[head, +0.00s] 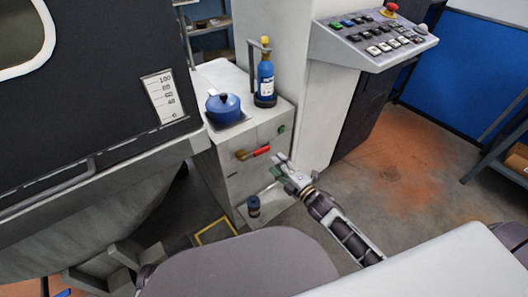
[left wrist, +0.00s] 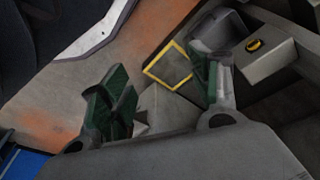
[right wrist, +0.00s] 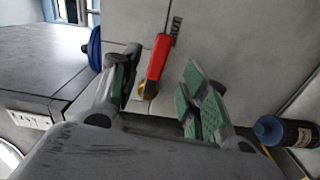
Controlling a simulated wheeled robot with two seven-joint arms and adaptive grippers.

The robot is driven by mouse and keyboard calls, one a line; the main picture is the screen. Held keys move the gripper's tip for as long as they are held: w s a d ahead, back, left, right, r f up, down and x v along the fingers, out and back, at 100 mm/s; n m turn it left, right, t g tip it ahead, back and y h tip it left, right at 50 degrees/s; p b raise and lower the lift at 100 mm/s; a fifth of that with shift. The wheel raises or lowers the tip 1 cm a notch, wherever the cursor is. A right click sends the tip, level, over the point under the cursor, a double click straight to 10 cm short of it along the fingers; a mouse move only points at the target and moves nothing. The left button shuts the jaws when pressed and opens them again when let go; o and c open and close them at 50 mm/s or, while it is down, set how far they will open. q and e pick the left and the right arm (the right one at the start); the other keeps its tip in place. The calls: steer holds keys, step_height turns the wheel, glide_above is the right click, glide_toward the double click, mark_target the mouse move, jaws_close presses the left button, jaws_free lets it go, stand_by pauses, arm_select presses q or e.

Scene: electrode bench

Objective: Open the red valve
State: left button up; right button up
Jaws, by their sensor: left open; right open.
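The red valve handle (head: 262,151) sits on the front face of the pale cabinet, roughly horizontal, with a brass part (head: 240,155) at its left end. My right gripper (head: 284,172) is open and empty, below and right of the handle. In the right wrist view the red handle (right wrist: 159,58) and brass part (right wrist: 148,90) appear between the open fingers (right wrist: 163,75), nearer the left one. I cannot tell any contact. My left gripper (left wrist: 158,85) is open and empty over the floor; it is outside the head view.
A blue pot (head: 223,107) and a blue bottle (head: 265,79) stand on the cabinet top. A dark blue-capped container (head: 253,206) stands low in front. A button console (head: 373,40) is at the right.

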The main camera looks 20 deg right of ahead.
mark_target(264, 151)
steer(key=shift+b+x, duration=0.3)
steer(key=shift+x, duration=2.3)
arm_select(q)
steer(key=shift+w+d+r+b, duration=0.15)
steer(key=shift+r+b, duration=0.1)
steer(key=shift+r, duration=0.3)
steer(key=shift+w+d+r+b, duration=0.15)
steer(key=shift+r+b, duration=0.1)
steer(key=shift+r, duration=0.25)
arm_select(e)
steer(key=shift+x, duration=2)
steer(key=shift+c, duration=0.2)
arm_select(q)
steer(key=shift+s, duration=0.1)
arm_select(e)
jaws_close()
